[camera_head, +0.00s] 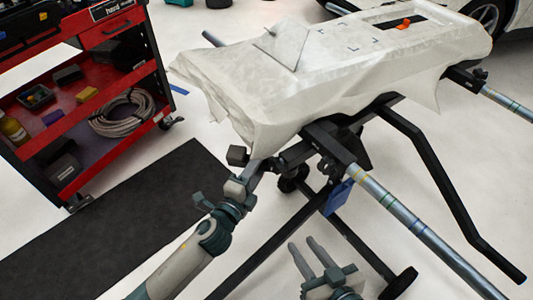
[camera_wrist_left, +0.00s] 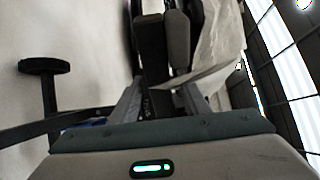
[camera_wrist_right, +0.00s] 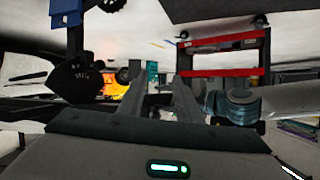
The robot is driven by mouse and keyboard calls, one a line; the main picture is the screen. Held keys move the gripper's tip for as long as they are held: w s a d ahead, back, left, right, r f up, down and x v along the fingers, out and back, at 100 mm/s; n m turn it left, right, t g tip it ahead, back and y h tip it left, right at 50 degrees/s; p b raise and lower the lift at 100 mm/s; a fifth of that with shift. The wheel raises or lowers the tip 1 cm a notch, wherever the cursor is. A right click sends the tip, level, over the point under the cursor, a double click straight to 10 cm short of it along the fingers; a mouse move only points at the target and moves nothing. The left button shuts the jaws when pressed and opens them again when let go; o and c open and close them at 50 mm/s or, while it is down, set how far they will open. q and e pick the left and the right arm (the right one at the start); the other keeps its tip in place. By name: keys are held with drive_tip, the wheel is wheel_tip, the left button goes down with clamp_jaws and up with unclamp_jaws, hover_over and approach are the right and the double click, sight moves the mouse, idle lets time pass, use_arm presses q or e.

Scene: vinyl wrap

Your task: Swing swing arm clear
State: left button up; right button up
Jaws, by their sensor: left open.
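A black-framed stand (camera_head: 338,145) carries a panel draped in white wrap (camera_head: 320,60). A short dark arm with a block at its end (camera_head: 238,155) sticks out under the near left corner; I cannot tell whether it is the swing arm. My left gripper (camera_head: 254,172) is open at this arm's end, just below the hanging wrap. The left wrist view shows dark blocks (camera_wrist_left: 178,40) beyond the open fingers; contact is unclear. My right gripper (camera_head: 302,242) is open and empty, low in front of the stand. Its parted fingers show in the right wrist view (camera_wrist_right: 160,92).
Metal tubes with coloured bands (camera_head: 415,215) and a bent black bar (camera_head: 440,170) extend right from the stand. A red tool cart (camera_head: 120,120) stands at left, beside a dark mat (camera_head: 110,225). A car is at the upper right.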

use_arm(q)
drive_tip(key=shift+x, duration=2)
clamp_jaws()
